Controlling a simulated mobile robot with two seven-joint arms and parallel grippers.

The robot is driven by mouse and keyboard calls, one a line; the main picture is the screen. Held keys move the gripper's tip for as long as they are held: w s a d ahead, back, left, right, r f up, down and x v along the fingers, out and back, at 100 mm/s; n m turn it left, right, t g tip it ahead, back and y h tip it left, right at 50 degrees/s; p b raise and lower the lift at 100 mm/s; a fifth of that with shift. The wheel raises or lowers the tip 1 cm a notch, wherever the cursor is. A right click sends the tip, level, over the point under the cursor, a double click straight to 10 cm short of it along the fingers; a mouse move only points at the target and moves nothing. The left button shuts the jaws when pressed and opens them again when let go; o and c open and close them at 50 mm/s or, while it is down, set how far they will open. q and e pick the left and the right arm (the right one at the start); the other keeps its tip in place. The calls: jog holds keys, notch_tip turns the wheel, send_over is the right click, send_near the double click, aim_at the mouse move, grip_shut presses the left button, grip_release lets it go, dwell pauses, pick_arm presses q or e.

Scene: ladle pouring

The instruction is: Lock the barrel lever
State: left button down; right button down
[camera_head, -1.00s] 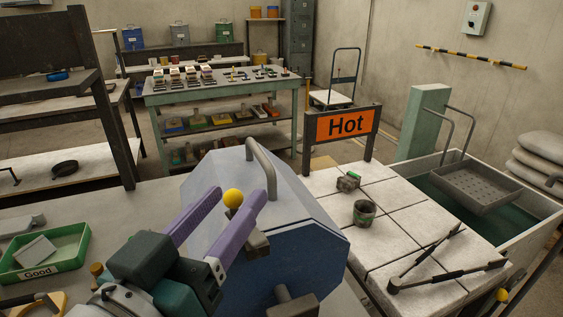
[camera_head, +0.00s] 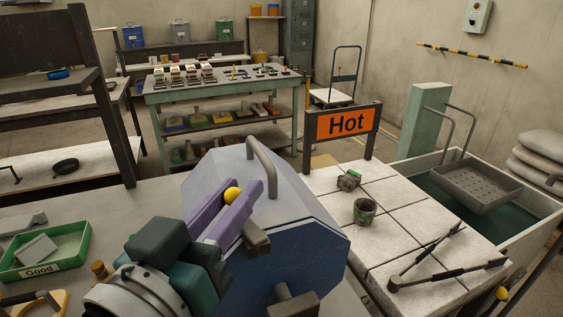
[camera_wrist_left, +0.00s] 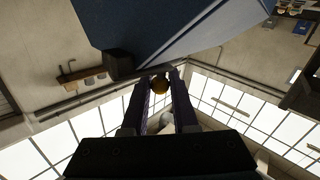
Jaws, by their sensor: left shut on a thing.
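The blue-grey many-sided barrel (camera_head: 310,215) stands on the bench in the middle of the head view, with a grey bar handle (camera_head: 265,165) on top. The lever's yellow ball knob (camera_head: 231,195) is at the barrel's left side. My left gripper (camera_head: 242,190), with purple fingers, is shut on this knob. The left wrist view shows the knob (camera_wrist_left: 160,84) between the two fingers, with the barrel (camera_wrist_left: 165,25) above. The lever's shaft is mostly hidden by the fingers. A dark block (camera_head: 257,240) sits on the barrel beside the right finger. My right gripper is out of view.
A tiled hot area with an orange "Hot" sign (camera_head: 342,122), a small cup (camera_head: 365,211) and tongs (camera_head: 440,262) lies to the right. A green "Good" tray (camera_head: 70,240) is at the left. A water tank (camera_head: 530,215) stands far right.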

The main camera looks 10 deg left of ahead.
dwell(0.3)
pick_arm(q)
jog(key=shift+w+d+m+g+h+b, duration=0.2)
jog(key=shift+m+h+b, duration=0.2)
jog(key=shift+m+h, duration=0.4)
jog(key=shift+w+d+m+g+h+b, duration=0.15)
jog(key=shift+m+h+b, duration=0.3)
jog(key=shift+h, duration=0.55)
jog(key=shift+d+m+g+h, duration=0.1)
jog(key=shift+m+g+h, duration=0.15)
jog(key=shift+h, duration=0.15)
jog(key=c, duration=0.7)
grip_release()
jog(key=b+v, duration=0.1)
jog(key=v, duration=0.9)
